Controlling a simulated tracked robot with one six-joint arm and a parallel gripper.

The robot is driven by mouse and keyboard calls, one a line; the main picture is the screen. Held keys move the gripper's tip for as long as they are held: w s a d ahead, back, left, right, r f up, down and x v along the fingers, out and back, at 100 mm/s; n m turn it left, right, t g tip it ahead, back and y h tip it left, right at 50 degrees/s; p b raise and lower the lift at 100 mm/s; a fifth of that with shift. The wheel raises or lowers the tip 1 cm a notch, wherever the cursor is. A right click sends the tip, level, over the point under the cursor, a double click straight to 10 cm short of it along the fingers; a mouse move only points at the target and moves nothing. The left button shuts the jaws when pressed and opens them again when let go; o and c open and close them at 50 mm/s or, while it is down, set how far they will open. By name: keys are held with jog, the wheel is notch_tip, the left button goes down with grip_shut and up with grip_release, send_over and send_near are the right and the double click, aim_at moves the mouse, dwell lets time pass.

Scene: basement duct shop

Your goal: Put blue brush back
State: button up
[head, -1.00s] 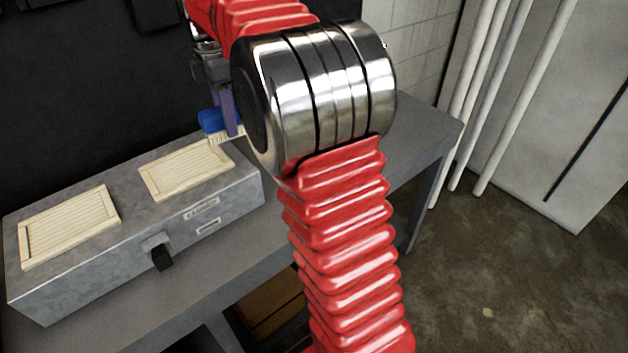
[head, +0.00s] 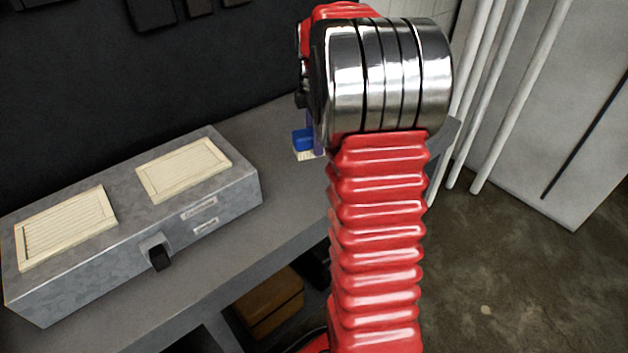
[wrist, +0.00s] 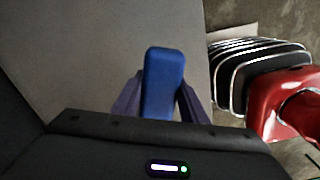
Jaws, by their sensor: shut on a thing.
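The blue brush (head: 303,139) shows in the head view just left of my arm, with pale bristles below its blue body. In the wrist view the blue brush (wrist: 162,82) sits between the two purple fingers of my gripper (wrist: 158,98), which is shut on it. In the head view my gripper (head: 317,143) is mostly hidden behind my arm; a bit of purple finger shows beside the brush. The brush is over the grey bench (head: 275,185), to the right of the metal box; I cannot tell its height above the bench.
A closed galvanized metal box (head: 130,290) with two cream slatted panels (head: 185,168) and a dark latch (head: 160,258) stands on the bench at left. The bench between box and arm is clear. A dark wall is behind; white pipes (head: 500,90) stand at right. A brown box (head: 272,300) is below.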

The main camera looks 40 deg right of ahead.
jog(key=shift+f, duration=2.5)
jog(key=shift+f, duration=0.1)
jog(key=shift+f, duration=2.4)
jog(key=o, duration=1.1)
jog(key=shift+f, duration=0.1)
